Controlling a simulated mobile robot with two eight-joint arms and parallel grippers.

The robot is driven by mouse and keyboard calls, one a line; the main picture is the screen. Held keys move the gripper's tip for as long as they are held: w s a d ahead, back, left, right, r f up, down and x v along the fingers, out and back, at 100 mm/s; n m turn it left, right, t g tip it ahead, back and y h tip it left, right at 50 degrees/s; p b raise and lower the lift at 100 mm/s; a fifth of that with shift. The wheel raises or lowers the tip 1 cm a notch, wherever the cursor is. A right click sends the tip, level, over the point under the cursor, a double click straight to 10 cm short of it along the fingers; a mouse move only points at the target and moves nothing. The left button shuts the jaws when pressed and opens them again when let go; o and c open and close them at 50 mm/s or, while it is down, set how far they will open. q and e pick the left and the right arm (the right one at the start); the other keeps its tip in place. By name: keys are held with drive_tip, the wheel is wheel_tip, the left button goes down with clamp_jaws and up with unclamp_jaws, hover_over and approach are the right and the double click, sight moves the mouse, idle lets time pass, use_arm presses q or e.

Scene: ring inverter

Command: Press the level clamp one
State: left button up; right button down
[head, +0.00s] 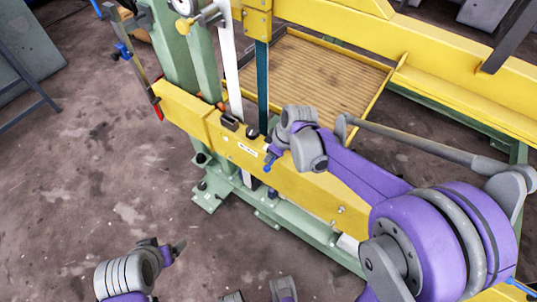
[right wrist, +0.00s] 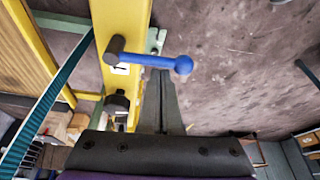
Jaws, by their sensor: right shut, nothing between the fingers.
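The level clamp one (right wrist: 158,61) is a blue lever with a ball end on a dark round pivot, beside a small "1" label in the right wrist view. It also shows as a small blue handle in the head view (head: 268,163), on the front of the yellow beam. My right gripper (right wrist: 157,78) is shut and empty. Its fingertips are right at the lever, which crosses in front of them; I cannot tell whether they touch. My left gripper (head: 178,248) hangs low at the bottom left of the head view, away from the machine; its jaws are too small to read.
The yellow beam (head: 290,180) runs across the green machine frame (head: 208,195). A second dark knob (right wrist: 117,103) sits near the lever. A wooden-floored tray (head: 320,75) lies behind the beam. The floor (head: 90,185) at left is clear.

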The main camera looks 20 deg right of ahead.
drive_tip(key=shift+s+d+n, duration=0.15)
drive_tip(key=shift+s+n, duration=0.1)
drive_tip(key=shift+n, duration=0.35)
drive_tip(key=n, duration=0.1)
drive_tip(key=s+d+n+g, duration=0.1)
drive_tip(key=n, duration=0.1)
drive_tip(key=shift+d+y, duration=0.1)
drive_tip(key=shift+y, duration=0.3)
drive_tip(key=d+n+g, duration=0.1)
drive_tip(key=n, duration=0.2)
drive_tip(key=d+n+g, duration=0.1)
drive_tip(key=d+n, duration=0.1)
drive_tip(key=n, duration=0.1)
drive_tip(key=s+d+n+g, duration=0.1)
drive_tip(key=n, duration=0.2)
drive_tip(key=shift+d+n+b, duration=0.3)
drive_tip(key=shift+d+n, duration=0.05)
drive_tip(key=shift+n, duration=0.05)
drive_tip(key=shift+w+d+g, duration=0.2)
drive_tip(key=shift+d+g, duration=0.1)
drive_tip(key=shift+d, duration=0.5)
